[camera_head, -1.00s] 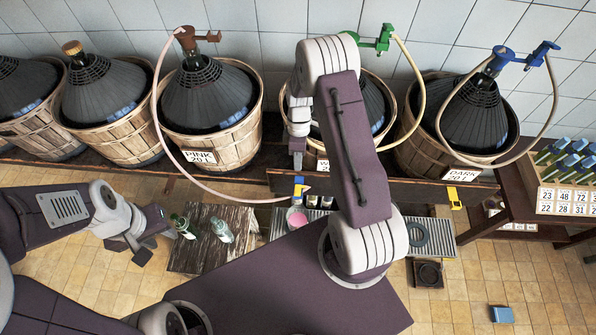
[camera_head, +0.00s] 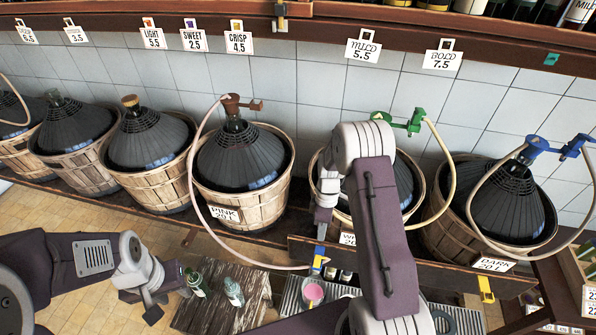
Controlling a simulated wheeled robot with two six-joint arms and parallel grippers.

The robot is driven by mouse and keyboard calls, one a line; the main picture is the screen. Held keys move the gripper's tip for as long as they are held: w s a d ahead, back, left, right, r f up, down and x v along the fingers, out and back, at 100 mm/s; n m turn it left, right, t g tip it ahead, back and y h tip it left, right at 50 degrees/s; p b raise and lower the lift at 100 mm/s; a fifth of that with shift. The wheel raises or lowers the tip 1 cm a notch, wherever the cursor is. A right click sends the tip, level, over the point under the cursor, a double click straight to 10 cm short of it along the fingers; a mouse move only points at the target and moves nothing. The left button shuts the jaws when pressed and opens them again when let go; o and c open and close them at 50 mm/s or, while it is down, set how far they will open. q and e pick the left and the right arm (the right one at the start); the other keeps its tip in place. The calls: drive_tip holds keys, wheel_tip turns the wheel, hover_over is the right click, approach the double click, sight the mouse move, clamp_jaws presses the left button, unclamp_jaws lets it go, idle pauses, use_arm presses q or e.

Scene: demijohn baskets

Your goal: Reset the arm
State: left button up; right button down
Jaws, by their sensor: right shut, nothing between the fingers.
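My left gripper (camera_head: 166,293) reaches in from the left, at the left side of a wooden crate (camera_head: 205,318). Its fingers look apart and empty, close to the left of a green bottle (camera_head: 196,284); I cannot tell whether they touch it. A clear bottle (camera_head: 234,292) stands to the right of the green one. My right arm rises from the bottom centre and bends over. Its gripper (camera_head: 321,232) points down in front of the white-label demijohn basket (camera_head: 409,210), shut and empty, above a blue and yellow clip (camera_head: 319,258).
Demijohns in baskets line the wall, among them the pink-label one (camera_head: 250,205) and the dark-label one (camera_head: 460,240). A shelf (camera_head: 430,22) with hanging price tags runs above.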

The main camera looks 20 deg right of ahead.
drive_tip(key=a+r+n+t, duration=0.15)
drive_tip(key=a+r, duration=0.25)
drive_tip(key=r, duration=0.7)
drive_tip(key=s+a+r+m+t+h, duration=0.1)
drive_tip(key=s+r+m+t, duration=0.1)
drive_tip(key=s+m, duration=0.9)
drive_tip(key=shift+s+a+m, duration=0.15)
drive_tip(key=shift+a+m, duration=0.15)
drive_tip(key=shift+m, duration=0.95)
